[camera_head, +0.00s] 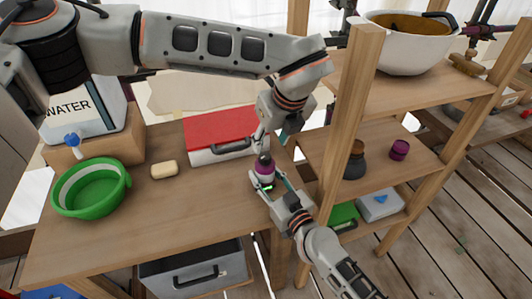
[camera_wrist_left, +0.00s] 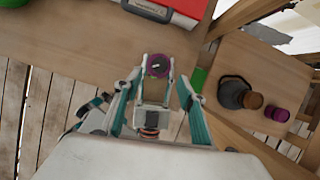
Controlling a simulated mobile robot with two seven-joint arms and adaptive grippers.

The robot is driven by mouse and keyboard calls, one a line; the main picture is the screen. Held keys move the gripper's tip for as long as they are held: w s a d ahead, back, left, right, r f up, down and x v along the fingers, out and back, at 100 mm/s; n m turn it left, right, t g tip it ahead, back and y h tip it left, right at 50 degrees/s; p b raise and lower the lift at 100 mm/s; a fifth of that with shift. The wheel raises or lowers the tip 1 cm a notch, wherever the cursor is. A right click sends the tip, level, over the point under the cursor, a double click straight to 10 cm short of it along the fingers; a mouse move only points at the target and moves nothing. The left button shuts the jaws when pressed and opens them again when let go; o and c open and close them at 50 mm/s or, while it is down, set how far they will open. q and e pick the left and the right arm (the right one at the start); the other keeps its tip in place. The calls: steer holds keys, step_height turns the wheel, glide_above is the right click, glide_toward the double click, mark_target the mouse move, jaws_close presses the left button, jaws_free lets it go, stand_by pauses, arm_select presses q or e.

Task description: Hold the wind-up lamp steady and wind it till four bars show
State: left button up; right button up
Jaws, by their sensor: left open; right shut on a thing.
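The wind-up lamp (camera_head: 265,167), purple with a dark top, stands upright near the right edge of the wooden table. My right gripper (camera_head: 265,182) is shut on its lower part. A small green glow shows low on the lamp; the bars are too small to count. My left gripper (camera_head: 264,140) is open and empty just above the lamp's top. In the left wrist view, the lamp's round top (camera_wrist_left: 158,65) with a pale mark lies between and beyond the open fingers (camera_wrist_left: 160,82). Contact between left fingers and lamp is not visible.
A red-lidded case (camera_head: 220,127) sits behind the lamp. A soap bar (camera_head: 164,169), green basin (camera_head: 92,190) and water container (camera_head: 80,108) are to the left. A shelf post (camera_head: 352,110) stands close on the right, with a dark jar (camera_head: 355,162) beyond. The table's front middle is clear.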

mark_target(265, 156)
arm_select(q)
steer(key=x, duration=0.7)
steer(key=shift+w+f, duration=0.1)
steer(key=shift+f, duration=0.25)
steer(key=c, duration=1.1)
